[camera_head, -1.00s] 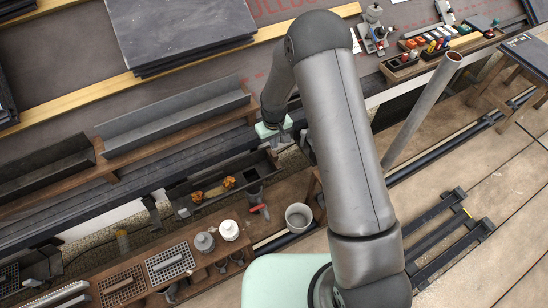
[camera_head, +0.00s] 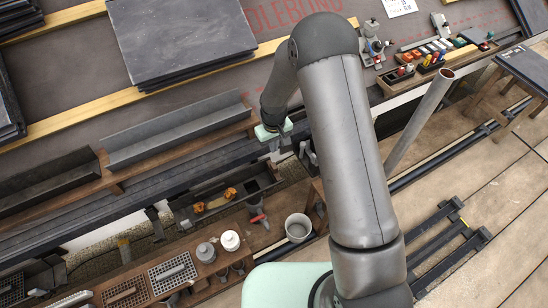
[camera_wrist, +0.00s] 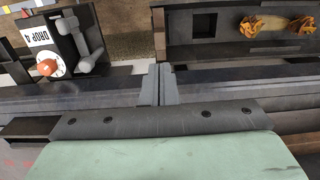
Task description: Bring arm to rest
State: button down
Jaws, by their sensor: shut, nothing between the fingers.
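My arm bends over the work area in the head view, with its elbow up and its wrist hanging down. My gripper (camera_head: 282,146) is at the end of it, over the edge between the gutter shelf and the long dark tray (camera_head: 222,208). In the wrist view my gripper (camera_wrist: 158,84) points away from the pale green wrist cover, its two grey fingers together and empty. The tray also shows in the wrist view (camera_wrist: 228,53), beyond the fingers to the right.
Dark slates (camera_head: 183,42) lie stacked on the roof. A grey bucket (camera_head: 298,228) stands below the tray. A grey pipe (camera_head: 418,125) leans right of my arm. A toolbox (camera_head: 420,66) sits at upper right. In the wrist view, a labelled drop box (camera_wrist: 58,45) is left of the fingers.

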jog(key=s+d+r+m+p, duration=0.1)
jog(key=s+d+r+p, duration=0.2)
jog(key=r, duration=0.6)
jog(key=s+d+r+m+p, duration=0.1)
jog(key=s+d+r+p, duration=0.25)
jog(key=r, duration=0.65)
jog(key=s+d+r+m+p, duration=0.15)
jog(key=s+r, duration=0.25)
jog(key=r, duration=0.5)
jog(key=s+d+r+m+p, duration=0.1)
jog(key=s+d+r+p, duration=0.2)
jog(key=s+r, duration=0.4)
jog(key=s+d+r+m+p, duration=0.1)
jog(key=s+d+r+p, duration=0.2)
jog(key=s+r, duration=0.3)
jog(key=s+p, duration=0.1)
jog(key=s, duration=0.3)
jog(key=shift+d+r, duration=0.15)
jog(key=shift+r, duration=0.25)
